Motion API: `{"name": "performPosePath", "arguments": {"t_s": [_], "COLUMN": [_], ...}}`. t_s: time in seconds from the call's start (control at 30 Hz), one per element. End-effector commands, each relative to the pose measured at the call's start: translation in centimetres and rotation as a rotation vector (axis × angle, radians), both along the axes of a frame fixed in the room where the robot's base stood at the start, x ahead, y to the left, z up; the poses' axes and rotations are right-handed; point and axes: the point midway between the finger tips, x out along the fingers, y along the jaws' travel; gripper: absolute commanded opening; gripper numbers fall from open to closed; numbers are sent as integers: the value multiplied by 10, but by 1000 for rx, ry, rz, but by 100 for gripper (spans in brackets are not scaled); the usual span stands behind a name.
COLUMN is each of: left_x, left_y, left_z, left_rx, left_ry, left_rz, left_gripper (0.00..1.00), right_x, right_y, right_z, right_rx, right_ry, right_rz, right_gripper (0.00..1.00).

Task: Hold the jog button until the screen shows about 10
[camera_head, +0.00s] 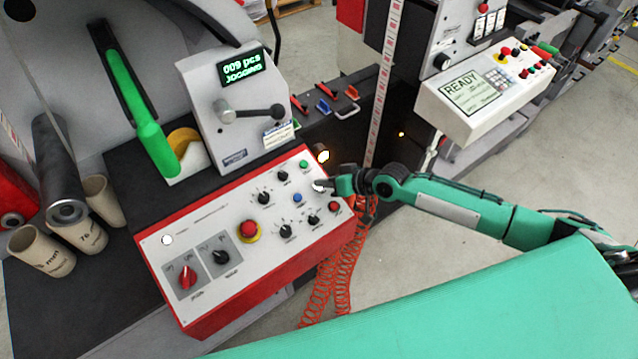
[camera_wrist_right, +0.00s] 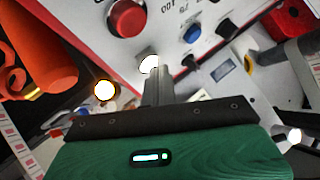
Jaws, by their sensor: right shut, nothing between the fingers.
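The small screen (camera_head: 242,67) on the grey housing reads "009 pcs" and "JOGGING" in green. My right gripper (camera_head: 326,186) is at the right end of the red-edged control panel (camera_head: 205,225). Its fingers are shut with nothing between them. In the right wrist view the shut fingertips (camera_wrist_right: 154,78) are at a white lit button (camera_wrist_right: 149,63), seemingly touching it and covering part of it. This is likely the jog button; no label on it is readable. My left gripper is not in view.
Close to the fingers are a red button (camera_head: 334,206), a blue button (camera_head: 297,198), a green button (camera_head: 304,163) and black knobs. A red emergency stop (camera_head: 249,230) is further left. Orange coiled hoses (camera_head: 345,265) hang beside the panel. A second machine's screen (camera_head: 468,91) reads "READY".

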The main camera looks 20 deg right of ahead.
Motion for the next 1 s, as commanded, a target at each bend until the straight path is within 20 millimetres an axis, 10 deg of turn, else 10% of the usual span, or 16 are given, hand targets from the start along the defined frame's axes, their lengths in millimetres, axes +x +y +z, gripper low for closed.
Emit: {"name": "performPosePath", "arguments": {"t_s": [1.0], "left_x": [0], "left_y": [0], "left_z": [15], "left_rx": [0], "left_ry": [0], "left_rz": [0], "left_gripper": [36], "right_x": [-4], "right_y": [-2], "right_z": [16], "right_rx": [0], "right_ry": [0], "right_rz": [0], "right_gripper": [0]}}
